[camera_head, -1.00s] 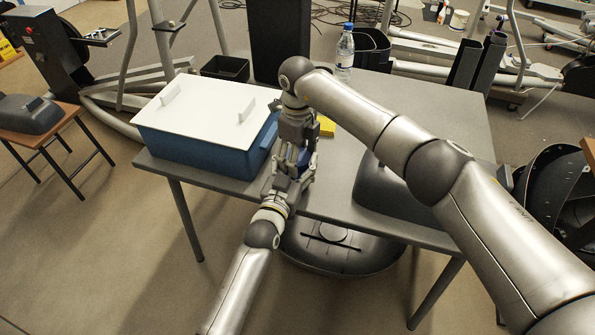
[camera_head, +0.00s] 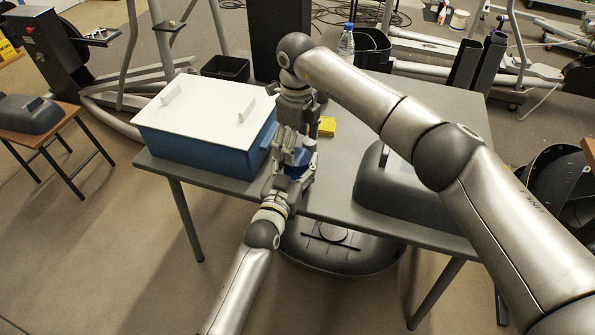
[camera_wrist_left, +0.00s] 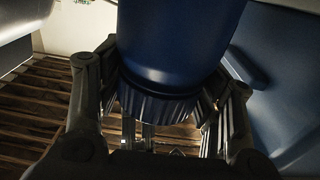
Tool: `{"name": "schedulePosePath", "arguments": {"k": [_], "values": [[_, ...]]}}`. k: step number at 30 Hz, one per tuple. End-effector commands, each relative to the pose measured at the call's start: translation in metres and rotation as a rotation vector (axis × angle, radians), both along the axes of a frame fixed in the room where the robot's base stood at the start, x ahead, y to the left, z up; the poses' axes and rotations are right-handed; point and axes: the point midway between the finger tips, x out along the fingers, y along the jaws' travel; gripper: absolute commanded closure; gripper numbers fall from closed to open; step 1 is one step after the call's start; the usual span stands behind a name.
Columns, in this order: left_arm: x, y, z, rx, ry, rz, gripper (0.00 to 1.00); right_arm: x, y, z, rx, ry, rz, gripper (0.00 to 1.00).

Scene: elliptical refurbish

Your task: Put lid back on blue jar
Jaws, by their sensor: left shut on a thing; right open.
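The blue jar (camera_head: 298,170) shows only in part in the head view, between my two grippers at the table's near edge. In the left wrist view the smooth blue jar body (camera_wrist_left: 175,40) fills the upper middle. A darker ribbed band, which looks like the lid (camera_wrist_left: 160,104), meets its end nearest my gripper. My left gripper (camera_wrist_left: 165,92) has its fingers on both sides there, shut on the jar; in the head view it (camera_head: 288,178) comes from below. My right gripper (camera_head: 292,157) is open, close by from behind and above. The exact lid seating is hidden.
A large blue box (camera_head: 200,150) with a white cover (camera_head: 205,108) stands close left on the grey table (camera_head: 335,180). A dark grey shell (camera_head: 390,195) sits right, under my right arm.

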Motion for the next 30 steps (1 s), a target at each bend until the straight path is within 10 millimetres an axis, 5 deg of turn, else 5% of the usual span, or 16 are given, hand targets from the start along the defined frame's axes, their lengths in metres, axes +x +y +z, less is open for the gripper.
{"name": "schedulePosePath", "arguments": {"k": [2,6,19,30], "values": [[-0.002,0.000,-0.008,0.005,0.016,-0.002,1.00,0.000,-0.001,-0.001,-0.001,0.001,-0.001,0.19],[-0.002,0.000,-0.008,0.005,0.016,-0.002,1.00,0.000,-0.001,-0.001,-0.002,0.000,-0.001,0.01],[-0.002,0.001,-0.008,0.005,0.017,-0.001,1.00,0.001,-0.002,0.002,-0.003,-0.001,-0.002,0.00],[-0.002,0.001,-0.008,0.005,0.017,-0.001,1.00,0.001,-0.002,0.069,-0.003,-0.005,-0.001,0.00]]}}
